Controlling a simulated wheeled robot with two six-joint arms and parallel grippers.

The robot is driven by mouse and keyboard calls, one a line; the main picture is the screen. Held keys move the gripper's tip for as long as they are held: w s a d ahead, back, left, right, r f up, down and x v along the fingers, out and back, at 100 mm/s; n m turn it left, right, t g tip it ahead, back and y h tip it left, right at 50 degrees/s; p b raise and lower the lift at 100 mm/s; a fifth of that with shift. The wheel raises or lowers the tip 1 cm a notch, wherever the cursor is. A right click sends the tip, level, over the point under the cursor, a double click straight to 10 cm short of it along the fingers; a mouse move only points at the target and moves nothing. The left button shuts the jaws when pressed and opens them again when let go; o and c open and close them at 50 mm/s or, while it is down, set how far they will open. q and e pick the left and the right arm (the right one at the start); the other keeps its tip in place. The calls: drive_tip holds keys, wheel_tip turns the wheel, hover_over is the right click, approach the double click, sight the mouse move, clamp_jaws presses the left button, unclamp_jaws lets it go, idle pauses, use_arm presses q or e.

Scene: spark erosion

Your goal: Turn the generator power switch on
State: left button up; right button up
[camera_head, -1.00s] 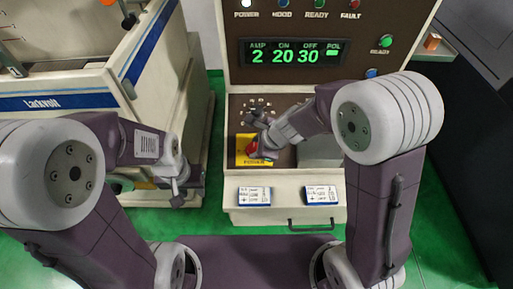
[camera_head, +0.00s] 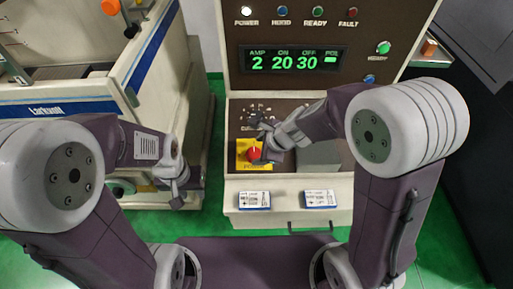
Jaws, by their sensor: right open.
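The generator power switch is a red knob (camera_head: 254,154) on a yellow plate (camera_head: 241,162) at the lower left of the generator's brown panel (camera_head: 235,105). A pale pointer mark on the knob stands about upright. My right gripper (camera_head: 262,140) is open at the knob's upper right, close to it; I cannot tell whether it touches. The white POWER lamp (camera_head: 246,11) is lit and the display (camera_head: 294,60) shows green digits 2, 20 and 30. My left gripper (camera_head: 178,198) hangs left of the generator, its jaws too small to judge.
Two small blue-and-white boxes, one left (camera_head: 254,200) and one right (camera_head: 320,199), lie on the generator's front ledge. A cream machine (camera_head: 70,85) stands at the left. A small orange block (camera_head: 430,47) rests on a shelf at the right. Green floor (camera_head: 210,223) shows between the machines.

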use_arm(q)
wheel_tip(320, 180, up, 3)
drive_tip(key=shift+s+f+p, duration=0.1)
drive_tip(key=shift+p, duration=0.8)
use_arm(e)
drive_tip(key=v, duration=0.5)
drive_tip(key=shift+s+d+r, duration=0.1)
drive_tip(key=shift+s+r, duration=0.05)
drive_tip(key=shift+r, duration=0.1)
drive_tip(key=s+d+f+n+g+h+b, duration=0.1)
drive_tip(key=s+d+f+n, duration=0.1)
drive_tip(key=s+d+n, duration=0.1)
drive_tip(key=s+d+f+n+g+h+b, duration=0.1)
drive_tip(key=s+d+f+n, duration=0.2)
drive_tip(key=d+n, duration=0.3)
drive_tip(key=s+d+f+n+g+h+b, duration=0.1)
drive_tip(key=s+d+f+n+b, duration=0.1)
drive_tip(key=n, duration=0.6)
drive_tip(key=shift+s+d+f+h, duration=0.15)
drive_tip(key=shift+s+d+f, duration=0.15)
drive_tip(key=shift+s+d, duration=0.45)
drive_tip(key=shift+s+d+f+h, duration=0.15)
drive_tip(key=shift+s+d+f, duration=0.1)
drive_tip(key=shift+s+d, duration=0.5)
drive_tip(key=shift+d+n, duration=0.15)
drive_tip(key=shift+n, duration=0.65)
use_arm(q)
wheel_tip(320, 180, down, 4)
